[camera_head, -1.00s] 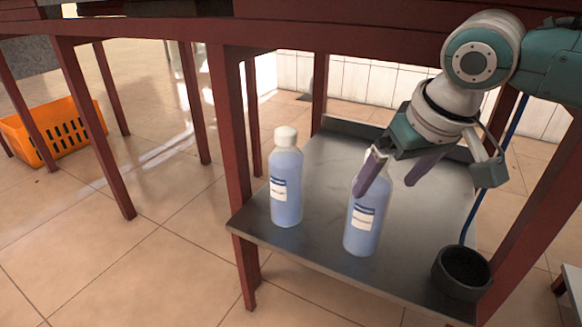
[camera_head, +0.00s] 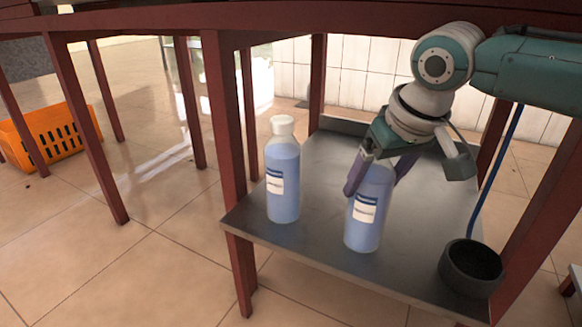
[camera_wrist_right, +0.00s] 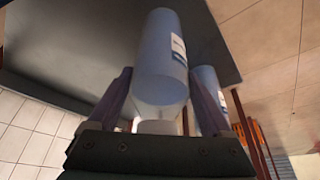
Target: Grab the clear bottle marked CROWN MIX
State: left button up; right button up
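Two clear bottles of pale blue liquid with white caps and white-and-blue labels stand upright on a metal shelf (camera_head: 310,240). I cannot read either label, so I cannot tell which is CROWN MIX. The right bottle (camera_head: 363,228) stands between the fingers of my right gripper (camera_head: 376,182); its top is hidden behind the gripper. In the right wrist view this bottle (camera_wrist_right: 160,65) lies between the two spread fingers (camera_wrist_right: 160,108), with gaps at its sides. The left bottle (camera_head: 283,180) stands apart; it also shows in the right wrist view (camera_wrist_right: 207,85). My left gripper is not in view.
A dark round cup (camera_head: 470,268) sits at the shelf's front right corner. Red posts (camera_head: 228,150) and a red beam above frame the shelf. An orange crate (camera_head: 55,135) is on the tiled floor at far left.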

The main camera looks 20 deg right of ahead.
grip_shut()
dwell(0.4)
jog(key=shift+r, duration=0.15)
